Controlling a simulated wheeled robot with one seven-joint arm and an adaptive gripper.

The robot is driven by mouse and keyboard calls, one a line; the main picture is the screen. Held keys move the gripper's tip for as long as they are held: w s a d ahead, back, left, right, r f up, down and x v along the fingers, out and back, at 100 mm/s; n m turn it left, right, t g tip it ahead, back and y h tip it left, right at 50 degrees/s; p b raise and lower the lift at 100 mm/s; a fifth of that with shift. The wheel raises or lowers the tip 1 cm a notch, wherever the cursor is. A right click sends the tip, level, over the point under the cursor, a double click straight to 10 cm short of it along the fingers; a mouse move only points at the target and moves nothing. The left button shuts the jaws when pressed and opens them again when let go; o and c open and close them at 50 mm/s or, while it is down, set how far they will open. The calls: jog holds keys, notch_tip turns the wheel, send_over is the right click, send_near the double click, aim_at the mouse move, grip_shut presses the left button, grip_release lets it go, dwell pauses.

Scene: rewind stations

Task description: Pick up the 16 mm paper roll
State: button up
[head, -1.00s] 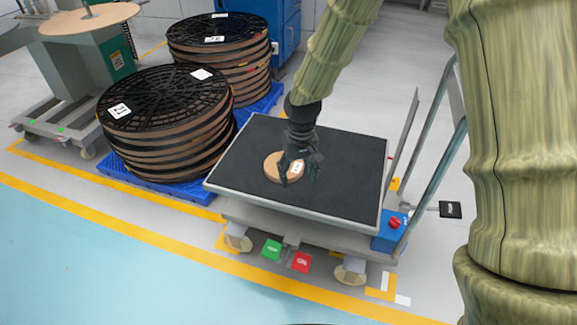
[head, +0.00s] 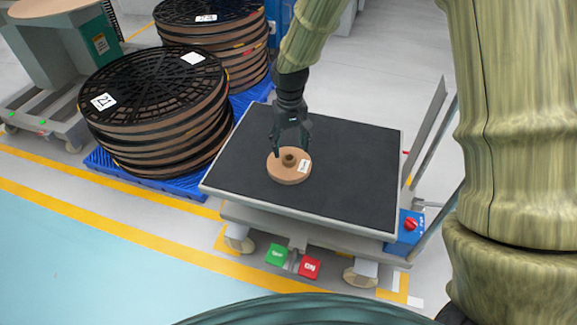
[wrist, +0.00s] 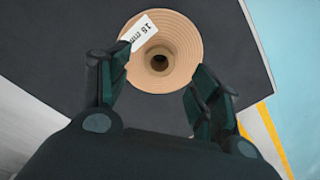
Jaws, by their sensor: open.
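The 16 mm paper roll (head: 286,174) is a tan disc with a raised core and a white label, lying flat on the black top of a cart (head: 345,190). In the wrist view the roll (wrist: 178,62) shows its dark centre hole and a label reading "16 mm". My gripper (head: 291,148) is open, fingers pointing down, over the far side of the roll. In the wrist view my gripper's fingertips (wrist: 160,85) are spread at the roll's near edge, with nothing between them but the view of the roll. The height gap is hard to tell.
The cart has a blue box with a red knob (head: 410,224) and green (head: 277,254) and red (head: 310,267) pedals. Stacks of black-topped reels (head: 150,85) stand on blue pallets (head: 185,187) to the left. The rest of the cart top is clear.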

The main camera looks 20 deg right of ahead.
aim_at(289, 155)
jog(key=shift+w+f+b, duration=0.2)
jog(key=shift+f+b, duration=0.6)
jog(key=shift+f, duration=0.65)
jog(key=shift+w+f+b, duration=0.15)
jog(key=shift+f+b, duration=0.6)
jog(key=shift+f, duration=0.7)
jog(key=shift+c, duration=0.5)
jog(key=c, duration=1.1)
jog(key=shift+r, duration=0.15)
jog(key=shift+c, duration=0.2)
